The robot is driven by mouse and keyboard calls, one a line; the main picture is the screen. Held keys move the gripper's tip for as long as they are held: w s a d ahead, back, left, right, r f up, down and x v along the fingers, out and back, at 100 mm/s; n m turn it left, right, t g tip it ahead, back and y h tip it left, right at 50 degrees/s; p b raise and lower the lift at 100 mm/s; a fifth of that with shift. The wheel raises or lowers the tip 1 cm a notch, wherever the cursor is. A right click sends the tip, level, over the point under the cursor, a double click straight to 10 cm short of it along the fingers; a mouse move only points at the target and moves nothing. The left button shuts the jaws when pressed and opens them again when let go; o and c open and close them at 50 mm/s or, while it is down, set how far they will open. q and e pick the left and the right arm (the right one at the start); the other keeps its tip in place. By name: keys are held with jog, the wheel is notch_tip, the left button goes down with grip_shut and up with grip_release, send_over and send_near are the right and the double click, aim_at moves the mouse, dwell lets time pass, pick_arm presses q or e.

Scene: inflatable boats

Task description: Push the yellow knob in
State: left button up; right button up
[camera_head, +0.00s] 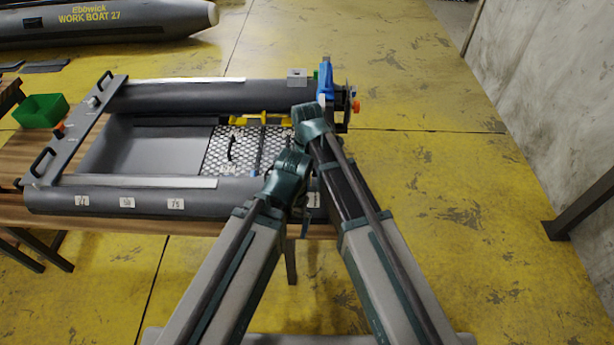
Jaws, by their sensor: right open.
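I cannot make out a separate yellow knob for certain. A yellow bar-like part (250,120) lies across the inside of the grey inflatable boat (145,100), near its right end. My right gripper (318,108) is at the boat's right end, by a blue upright part (326,80); it is open, its fingertips mostly hidden behind the wrist. An orange knob (356,105) shows just right of it on a dark fitting. My left arm ends over the boat's near tube; its gripper (292,158) is small and partly hidden, so its jaws cannot be read.
The boat lies on a wooden table (190,227). A green bin (41,110) stands at the left. A black cross bar with handles (75,130) spans the boat's left end. Another boat (100,20) is behind. The yellow floor (450,200) right of the table is clear.

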notch_tip(320, 180, up, 14)
jog(key=p, duration=1.3)
jog(key=shift+f, duration=0.25)
